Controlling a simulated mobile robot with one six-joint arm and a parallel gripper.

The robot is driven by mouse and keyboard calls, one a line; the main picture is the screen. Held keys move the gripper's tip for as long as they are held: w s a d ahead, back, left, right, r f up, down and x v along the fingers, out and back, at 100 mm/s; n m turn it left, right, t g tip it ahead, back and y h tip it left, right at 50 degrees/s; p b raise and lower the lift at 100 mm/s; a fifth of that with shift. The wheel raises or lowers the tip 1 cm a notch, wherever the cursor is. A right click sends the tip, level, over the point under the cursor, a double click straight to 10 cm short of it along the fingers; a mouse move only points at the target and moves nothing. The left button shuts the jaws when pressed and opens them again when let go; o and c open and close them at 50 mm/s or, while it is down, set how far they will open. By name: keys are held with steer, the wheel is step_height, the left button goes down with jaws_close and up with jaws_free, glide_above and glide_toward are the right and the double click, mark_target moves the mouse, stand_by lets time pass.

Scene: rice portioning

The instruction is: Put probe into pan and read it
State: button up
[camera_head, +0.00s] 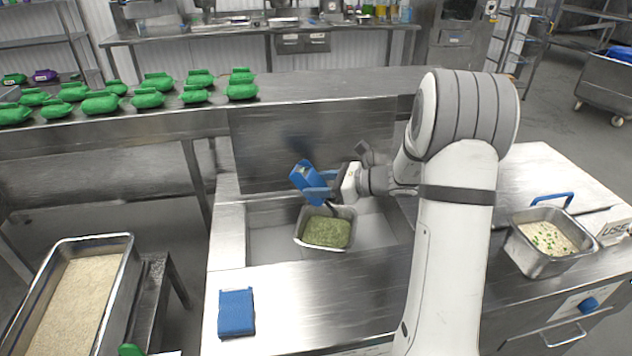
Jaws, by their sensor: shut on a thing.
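My gripper (328,190) is shut on a blue probe (306,180) with a boxy body and a small display face. It holds the probe tilted above a small steel pan (299,232) of green food, which sits in a sunken steel well. A thin dark part reaches down from the probe toward the pan's back edge. I cannot tell whether its tip touches the food. Another steel pan (535,262), with pale rice and green bits, stands on the right counter.
A blue folded cloth (236,312) lies on the front counter. A large steel tray (128,262) of pale grain stands at the left. Several green wrapped bundles (147,98) lie on the back table. A blue handle (552,198) is behind the right pan.

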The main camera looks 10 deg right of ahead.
step_height(320, 180, down, 10)
steer(key=b, duration=0.7)
steer(key=shift+f, duration=0.25)
steer(key=shift+s, duration=0.1)
stand_by(4.3)
step_height(320, 180, up, 12)
steer(key=p, duration=0.9)
steer(key=shift+r, duration=0.2)
steer(key=shift+f, duration=0.1)
